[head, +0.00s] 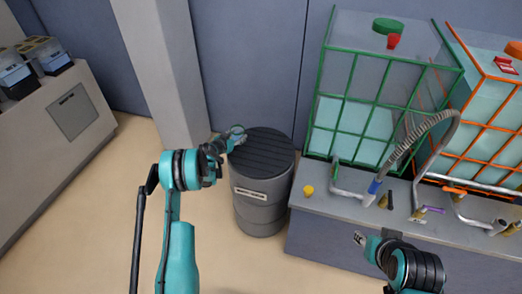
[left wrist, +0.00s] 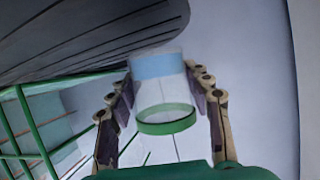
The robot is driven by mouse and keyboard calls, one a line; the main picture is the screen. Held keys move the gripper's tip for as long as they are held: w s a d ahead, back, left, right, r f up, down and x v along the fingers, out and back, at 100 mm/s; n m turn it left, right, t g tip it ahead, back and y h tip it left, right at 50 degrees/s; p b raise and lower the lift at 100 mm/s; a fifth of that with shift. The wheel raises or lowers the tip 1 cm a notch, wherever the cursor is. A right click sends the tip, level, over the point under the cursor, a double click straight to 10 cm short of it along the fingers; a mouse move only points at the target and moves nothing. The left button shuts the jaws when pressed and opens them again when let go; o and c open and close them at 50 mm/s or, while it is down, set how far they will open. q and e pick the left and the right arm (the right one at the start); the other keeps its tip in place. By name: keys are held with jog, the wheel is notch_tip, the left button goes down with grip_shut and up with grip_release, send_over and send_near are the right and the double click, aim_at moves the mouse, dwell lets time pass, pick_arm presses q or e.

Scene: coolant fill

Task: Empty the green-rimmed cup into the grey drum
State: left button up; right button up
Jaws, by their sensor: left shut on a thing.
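The grey drum (head: 263,190) stands on the floor in the middle of the head view, with a dark ridged top that also shows in the left wrist view (left wrist: 90,35). My left gripper (head: 234,138) is at the left edge of the drum's top. It is shut on the green-rimmed cup (left wrist: 166,118), a clear cup whose green rim faces the wrist camera. A pale blue band shows at the cup's other end; I cannot tell whether it is liquid. In the head view the cup is tiny and partly hidden. My right gripper (head: 360,239) is by the bench front, its jaws too small to read.
A grey bench (head: 340,224) right of the drum bears a green-framed tank (head: 380,95), an orange-framed tank (head: 490,110), a curved hose (head: 420,130) and a yellow knob (head: 308,190). A pale pillar (head: 158,70) stands behind the drum.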

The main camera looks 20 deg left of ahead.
pick_arm(q)
jog(key=shift+d+r+m+y, duration=0.3)
jog(key=shift+d+m+y, duration=0.15)
jog(key=shift+d, duration=0.05)
jog(key=shift+d+r+m+y, duration=0.25)
jog(key=shift+d+m+y, duration=0.2)
jog(key=shift+s+d+f+m+y, duration=0.1)
jog(key=shift+d+f+m+y, duration=0.35)
jog(key=shift+d+m, duration=0.2)
jog(key=shift+d+r+m, duration=0.3)
jog(key=shift+m, duration=0.05)
jog(key=shift+d+r+y, duration=0.1)
jog(key=shift+d+y, duration=0.1)
jog(key=shift+y, duration=0.25)
jog(key=shift+d+f+m+y, duration=0.2)
jog(key=shift+f+m+y, duration=0.15)
jog(key=shift+m, duration=0.45)
jog(key=shift+r+m+t+y, duration=0.3)
jog(key=shift+r+m+y, duration=0.1)
jog(key=shift+m, duration=0.1)
jog(key=shift+f+m+y, duration=0.35)
jog(key=shift+f+m, duration=0.05)
jog(key=shift+m, duration=0.3)
dwell(0.5)
jog(key=shift+d+r+m+t+y, duration=0.15)
jog(key=shift+r+m+t+y, duration=0.2)
jog(key=shift+m+y, duration=0.2)
dwell(0.8)
